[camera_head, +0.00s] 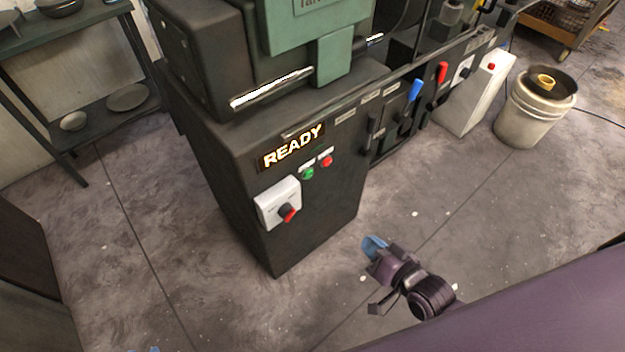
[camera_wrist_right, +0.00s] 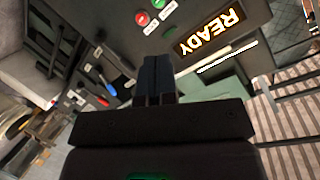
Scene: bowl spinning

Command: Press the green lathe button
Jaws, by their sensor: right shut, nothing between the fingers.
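The green lathe button (camera_head: 308,173) sits on the dark front panel of the lathe, just below the lit READY sign (camera_head: 292,147) and left of a red button (camera_head: 327,161). My right gripper (camera_head: 374,246) is shut and empty, in front of the lathe, to the lower right of the button and apart from it. In the right wrist view, the shut fingers (camera_wrist_right: 154,79) point toward the panel, and the green button (camera_wrist_right: 170,6) is at the top edge beside the red one. Only small blue tips of my left gripper (camera_head: 145,349) show at the bottom edge; their opening is unclear.
A white switch box with a red knob (camera_head: 279,203) is on the panel left of the buttons. Blue (camera_head: 415,90) and red (camera_head: 441,72) levers stick out to the right. A bucket (camera_head: 533,112) and a shelf (camera_head: 100,107) stand aside. The floor before the lathe is clear.

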